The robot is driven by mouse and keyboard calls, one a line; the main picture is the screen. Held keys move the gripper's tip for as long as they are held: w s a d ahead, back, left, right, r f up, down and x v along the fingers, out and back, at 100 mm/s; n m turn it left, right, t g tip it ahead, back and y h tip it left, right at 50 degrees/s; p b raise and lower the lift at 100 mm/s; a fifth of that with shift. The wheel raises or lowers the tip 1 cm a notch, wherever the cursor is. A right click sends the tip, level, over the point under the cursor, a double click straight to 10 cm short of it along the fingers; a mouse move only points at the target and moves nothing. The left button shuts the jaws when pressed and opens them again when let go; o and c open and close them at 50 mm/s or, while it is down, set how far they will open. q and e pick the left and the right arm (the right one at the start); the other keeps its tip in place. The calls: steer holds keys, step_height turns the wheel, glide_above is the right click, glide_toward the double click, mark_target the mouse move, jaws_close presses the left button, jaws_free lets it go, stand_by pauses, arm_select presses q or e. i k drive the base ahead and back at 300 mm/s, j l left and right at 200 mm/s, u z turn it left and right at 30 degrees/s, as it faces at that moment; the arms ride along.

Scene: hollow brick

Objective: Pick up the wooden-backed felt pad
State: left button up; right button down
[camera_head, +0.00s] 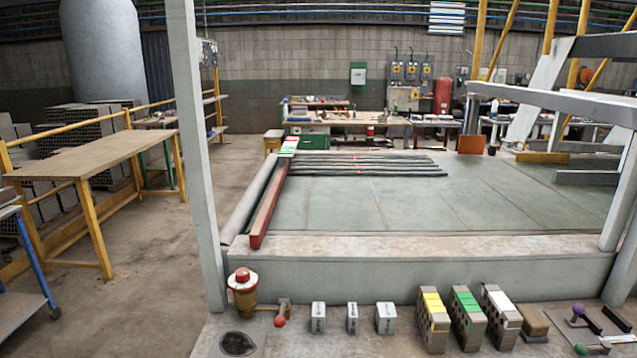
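A small tan-brown block (533,319) sits on the ledge at the lower right, just right of the white-topped hollow brick. It looks like the wooden-backed felt pad, but it is too small to make out a felt face. Its wood-coloured top faces up, and nothing visible holds it. Neither my left nor my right gripper shows in the head view.
Hollow bricks with yellow (434,318), green (467,318) and white (500,318) tops stand left of the block. Levers with purple (578,311) and green (581,349) knobs lie right. Behind rises a low concrete wall (420,270). A grey post (194,150) stands left.

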mark_target(535, 328)
steer(key=z, duration=1.25)
steer(key=i+l+u, duration=0.15)
steer(key=k, duration=0.05)
